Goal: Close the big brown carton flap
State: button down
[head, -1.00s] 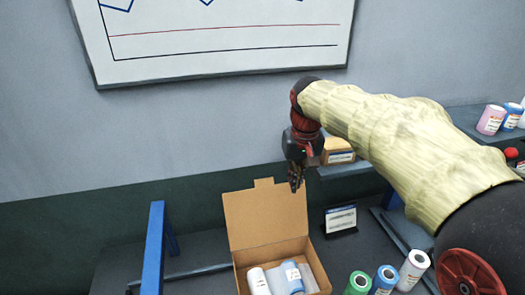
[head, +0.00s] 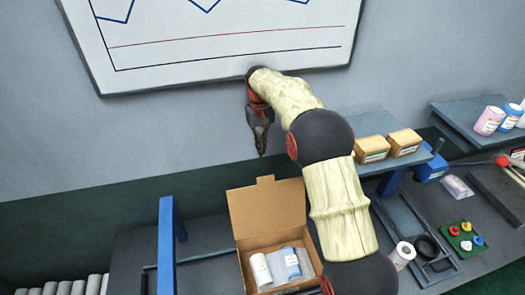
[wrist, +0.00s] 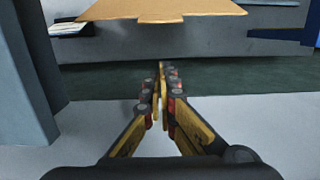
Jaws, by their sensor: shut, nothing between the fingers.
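The brown carton (head: 241,262) stands on the workbench in the head view, with white and blue-labelled containers inside. Its big flap (head: 268,208) stands up at the back, tilted away from the opening, with a small tab on its top edge. My gripper (head: 261,151) is above the flap tab near the wall, pointing down, apart from the flap. In the wrist view the flap (wrist: 165,9) shows at the top, beyond my gripper (wrist: 161,70), whose fingers are together and empty.
A blue post (head: 166,240) stands left of the carton. Small boxes (head: 372,149) sit on a shelf to the right. A white container (head: 402,254) and a green tray (head: 462,239) with coloured rings lie right of my arm. A whiteboard (head: 220,40) hangs on the wall.

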jog(key=s+f+p, duration=0.2)
jog(key=s+f, duration=0.2)
jog(key=f, duration=0.2)
jog(key=shift+s+d+f, duration=0.2)
jog(key=shift+d+f, duration=0.1)
jog(key=shift+d, duration=0.15)
jog(key=shift+s+r, duration=0.1)
jog(key=shift+s, duration=0.05)
